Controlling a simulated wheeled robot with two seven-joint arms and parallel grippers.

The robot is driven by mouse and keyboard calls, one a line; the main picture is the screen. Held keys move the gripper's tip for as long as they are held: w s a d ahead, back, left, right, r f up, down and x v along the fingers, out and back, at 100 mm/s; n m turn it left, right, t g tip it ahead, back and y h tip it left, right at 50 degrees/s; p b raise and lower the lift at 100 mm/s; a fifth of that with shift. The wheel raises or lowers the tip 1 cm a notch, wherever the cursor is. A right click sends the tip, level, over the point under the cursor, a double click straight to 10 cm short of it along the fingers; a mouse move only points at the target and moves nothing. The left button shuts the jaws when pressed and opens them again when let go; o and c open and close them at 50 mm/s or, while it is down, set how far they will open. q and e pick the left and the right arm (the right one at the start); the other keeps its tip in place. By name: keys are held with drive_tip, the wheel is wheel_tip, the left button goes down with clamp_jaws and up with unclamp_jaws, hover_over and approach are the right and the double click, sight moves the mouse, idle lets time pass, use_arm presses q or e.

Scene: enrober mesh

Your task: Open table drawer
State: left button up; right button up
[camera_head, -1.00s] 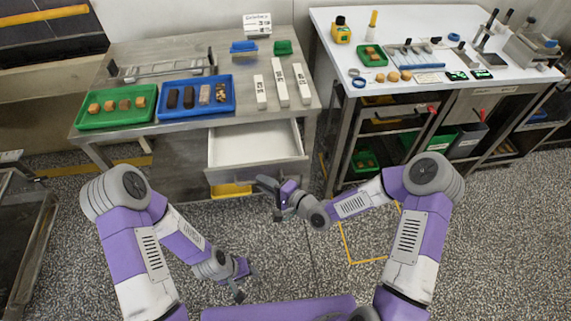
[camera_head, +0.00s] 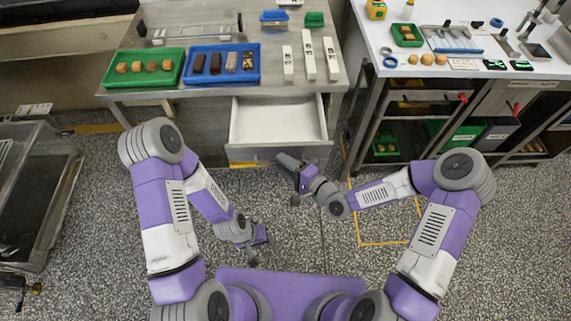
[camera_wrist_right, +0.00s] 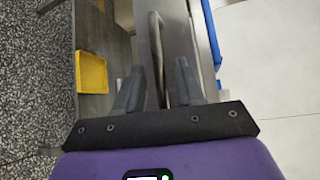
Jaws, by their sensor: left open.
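The table drawer (camera_head: 278,122) is pulled out of the steel table (camera_head: 140,92), and its white inside is empty in the head view. My right gripper (camera_head: 287,166) is at the front of the drawer. In the right wrist view, the bar handle (camera_wrist_right: 157,50) runs between the two fingers of my right gripper (camera_wrist_right: 160,75). Gaps show on both sides of the bar, so the fingers are open around it, not clamped. My left gripper (camera_head: 262,245) is open and empty, low over the floor and well away from the table.
A green tray (camera_head: 108,90) and a blue tray (camera_head: 258,78) with sweets stand on the steel table. A white-topped workbench (camera_head: 455,75) stands to the right. A yellow bin (camera_wrist_right: 92,72) sits under the drawer. Speckled floor is clear in front; a dark cart (camera_head: 65,175) stands at left.

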drive_tip(key=p+v, duration=0.1)
drive_tip(key=v, duration=0.6)
drive_tip(key=shift+s+d, duration=0.2)
drive_tip(key=shift+d, duration=0.05)
idle(0.3)
drive_tip(key=s+d+f+n+g+h, duration=0.3)
drive_tip(key=s+f+g+h, duration=0.1)
drive_tip(key=s+f, duration=0.3)
drive_tip(key=s+d+f+n+g+h+p, duration=0.1)
drive_tip(key=s+d+f+n+g+h, duration=0.2)
drive_tip(key=s+f, duration=0.4)
wheel_tip(320, 180, down, 3)
drive_tip(key=d+g+h, duration=0.1)
drive_tip(key=g, duration=0.1)
drive_tip(key=shift+d+n+g+h, duration=0.25)
drive_tip(key=shift+n+g+h, duration=0.05)
drive_tip(key=shift+h, duration=0.1)
